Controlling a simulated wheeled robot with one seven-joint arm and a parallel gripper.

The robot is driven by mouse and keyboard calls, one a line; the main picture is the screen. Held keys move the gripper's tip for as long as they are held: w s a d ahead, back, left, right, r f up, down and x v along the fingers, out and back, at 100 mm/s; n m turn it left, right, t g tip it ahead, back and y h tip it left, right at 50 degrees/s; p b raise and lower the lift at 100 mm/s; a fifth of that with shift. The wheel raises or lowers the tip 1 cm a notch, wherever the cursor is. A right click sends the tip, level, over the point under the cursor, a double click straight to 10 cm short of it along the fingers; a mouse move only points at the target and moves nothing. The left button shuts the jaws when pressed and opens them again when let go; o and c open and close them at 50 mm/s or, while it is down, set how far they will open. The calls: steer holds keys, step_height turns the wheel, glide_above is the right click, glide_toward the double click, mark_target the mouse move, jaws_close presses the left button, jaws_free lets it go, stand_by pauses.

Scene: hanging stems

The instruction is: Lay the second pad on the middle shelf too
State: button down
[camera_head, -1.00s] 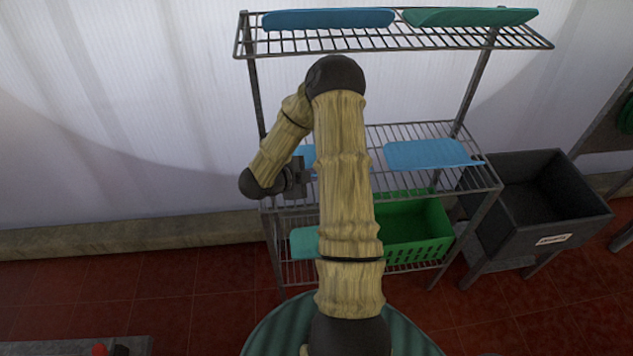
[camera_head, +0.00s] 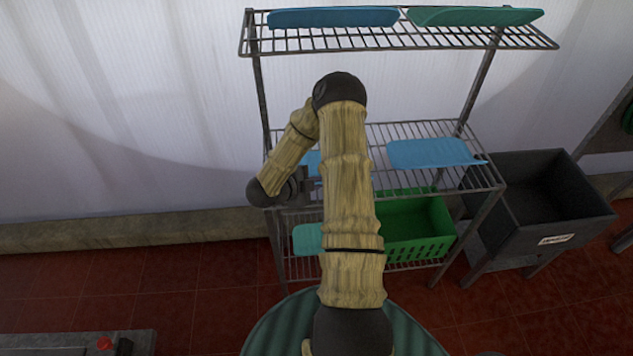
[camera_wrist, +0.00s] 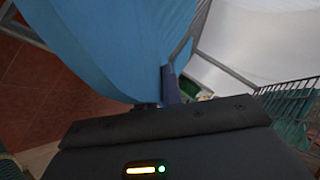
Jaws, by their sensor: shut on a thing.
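A blue pad (camera_head: 432,153) lies on the right part of the middle shelf (camera_head: 478,184), a wire rack level. My gripper (camera_head: 303,184) is at the left end of that shelf, shut on a second blue pad (camera_head: 312,160). My arm hides most of this held pad in the head view. In the wrist view the held pad (camera_wrist: 115,45) fills the upper left and hangs out from my gripper (camera_wrist: 168,88), with a dark finger against its edge. I cannot tell whether the held pad touches the shelf.
The top shelf (camera_head: 350,42) holds a blue pad (camera_head: 335,17) and a green pad (camera_head: 470,16). The bottom level holds a green crate (camera_head: 418,235) and a teal item (camera_head: 307,238). A dark bin (camera_head: 545,205) stands at the right.

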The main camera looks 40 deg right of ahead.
steer(key=shift+f, duration=0.2)
steer(key=c, duration=1.6)
jaws_free()
steer(key=shift+r, duration=0.1)
steer(key=shift+o, duration=0.2)
steer(key=shift+a+r, duration=0.1)
steer(key=shift+r, duration=0.05)
steer(key=b+v, duration=0.2)
steer(key=v, duration=1)
steer(key=shift+b, duration=0.4)
